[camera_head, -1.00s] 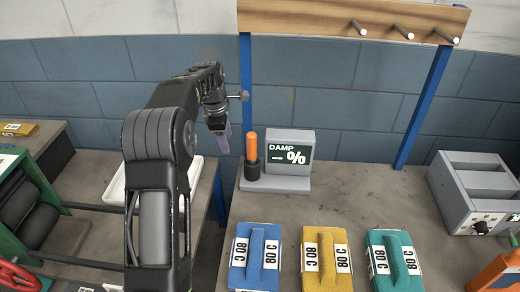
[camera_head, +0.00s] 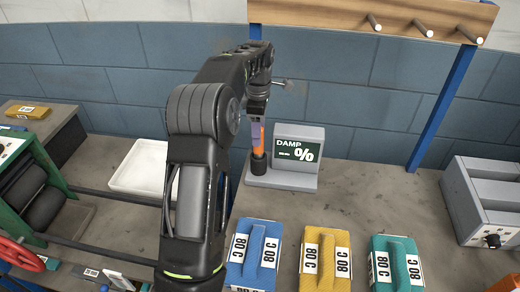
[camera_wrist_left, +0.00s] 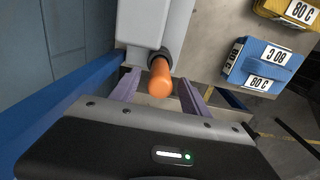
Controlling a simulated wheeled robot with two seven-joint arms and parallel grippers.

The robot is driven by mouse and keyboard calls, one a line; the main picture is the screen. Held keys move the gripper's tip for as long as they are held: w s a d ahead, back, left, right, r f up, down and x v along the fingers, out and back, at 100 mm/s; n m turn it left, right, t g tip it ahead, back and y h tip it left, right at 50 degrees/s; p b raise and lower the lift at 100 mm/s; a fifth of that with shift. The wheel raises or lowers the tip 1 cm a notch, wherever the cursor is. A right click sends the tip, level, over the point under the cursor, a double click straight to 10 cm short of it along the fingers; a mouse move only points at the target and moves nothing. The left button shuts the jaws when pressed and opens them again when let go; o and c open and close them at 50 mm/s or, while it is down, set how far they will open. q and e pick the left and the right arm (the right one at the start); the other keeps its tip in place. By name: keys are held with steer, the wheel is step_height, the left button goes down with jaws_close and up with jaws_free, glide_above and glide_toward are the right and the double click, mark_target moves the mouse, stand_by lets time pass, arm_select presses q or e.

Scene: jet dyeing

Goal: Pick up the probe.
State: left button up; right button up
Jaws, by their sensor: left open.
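The probe has an orange handle (camera_head: 258,144) and stands upright in a black holder (camera_head: 258,164) beside the grey damp meter (camera_head: 297,158). In the left wrist view the rounded orange end of the probe (camera_wrist_left: 160,79) points toward the camera. My left gripper (camera_head: 257,132) is over the probe from above, with its purple fingers partly covering the handle in the head view. In the left wrist view the open fingers lie on either side of the orange handle, with gaps visible. My right gripper is not in view.
Blue (camera_head: 255,252), yellow (camera_head: 326,262) and teal (camera_head: 396,265) blocks marked 80 C lie at the bench front. A grey box with a knob (camera_head: 482,205) stands at the right. A white tray (camera_head: 140,168) is left of my arm. Wooden pegs (camera_head: 420,28) stick out above.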

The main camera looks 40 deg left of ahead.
mark_target(259, 151)
arm_select(q)
steer(key=shift+f, duration=0.8)
steer(key=shift+f+p, duration=0.4)
steer(key=shift+f, duration=0.05)
step_height(259, 151, down, 4)
steer(key=shift+r+p, duration=0.2)
steer(key=shift+p, duration=0.45)
steer(key=shift+f, duration=0.35)
jaws_close()
